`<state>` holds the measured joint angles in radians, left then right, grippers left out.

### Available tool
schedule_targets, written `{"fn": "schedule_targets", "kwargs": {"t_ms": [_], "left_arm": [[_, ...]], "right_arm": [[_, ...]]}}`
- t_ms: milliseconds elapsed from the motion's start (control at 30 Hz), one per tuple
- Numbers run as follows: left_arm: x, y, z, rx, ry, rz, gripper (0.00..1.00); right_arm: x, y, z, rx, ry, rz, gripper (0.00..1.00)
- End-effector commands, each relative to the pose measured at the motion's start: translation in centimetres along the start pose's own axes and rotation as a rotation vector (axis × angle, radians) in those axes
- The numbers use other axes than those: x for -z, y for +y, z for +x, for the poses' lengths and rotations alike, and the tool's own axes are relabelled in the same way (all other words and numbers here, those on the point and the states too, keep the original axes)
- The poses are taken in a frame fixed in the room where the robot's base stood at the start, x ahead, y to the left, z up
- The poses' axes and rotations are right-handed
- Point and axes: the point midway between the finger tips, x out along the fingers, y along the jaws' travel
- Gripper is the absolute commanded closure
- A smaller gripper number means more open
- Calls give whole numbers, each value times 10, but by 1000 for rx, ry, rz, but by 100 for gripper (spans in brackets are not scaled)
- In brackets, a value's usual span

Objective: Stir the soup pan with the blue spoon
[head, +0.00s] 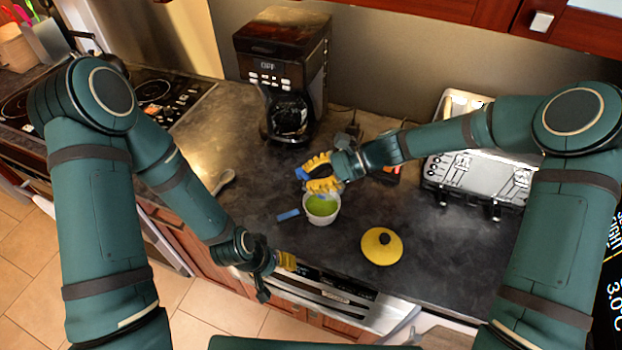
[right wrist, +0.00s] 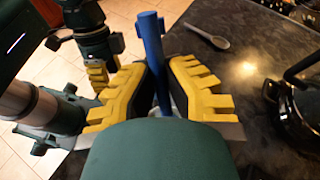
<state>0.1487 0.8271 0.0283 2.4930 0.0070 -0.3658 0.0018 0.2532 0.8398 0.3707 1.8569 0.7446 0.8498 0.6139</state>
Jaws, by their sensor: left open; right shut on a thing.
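The soup pan (head: 335,213) is small and white, with green soup inside and a blue handle (head: 288,214) pointing left. It stands on the dark counter. My right gripper (head: 320,172) is just behind and above the pan in the head view. It is shut on the blue spoon (head: 301,173), whose shaft (right wrist: 152,50) stands between the yellow fingers in the right wrist view. The spoon's lower end is hidden, so I cannot tell whether it touches the soup. My left gripper (head: 285,261) is open and empty at the counter's front edge, left of and below the pan.
A yellow lid (head: 381,246) with a dark knob lies right of the pan. A coffee maker (head: 282,70) stands behind, a silver toaster (head: 475,175) at right. A grey spoon (head: 222,182) lies left on the counter, with a stove (head: 160,95) beyond.

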Motion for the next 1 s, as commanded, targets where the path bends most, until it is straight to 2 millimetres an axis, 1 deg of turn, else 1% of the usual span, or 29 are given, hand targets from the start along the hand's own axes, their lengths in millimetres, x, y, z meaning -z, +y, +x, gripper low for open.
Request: {"fn": "schedule_targets", "kwargs": {"t_ms": [33,300,600,1000], "left_arm": [[0,1,-4,0,0,0,46],[2,5,-13,0,0,0,46],[1,4,-11,0,0,0,46],[2,4,-11,0,0,0,46]], "right_arm": [[-6,-1,-2,0,0,-1,100],[-23,-5,-9,-1,0,0,100],[-39,-9,-16,0,0,0,100],[-40,-9,-17,0,0,1,100]]}}
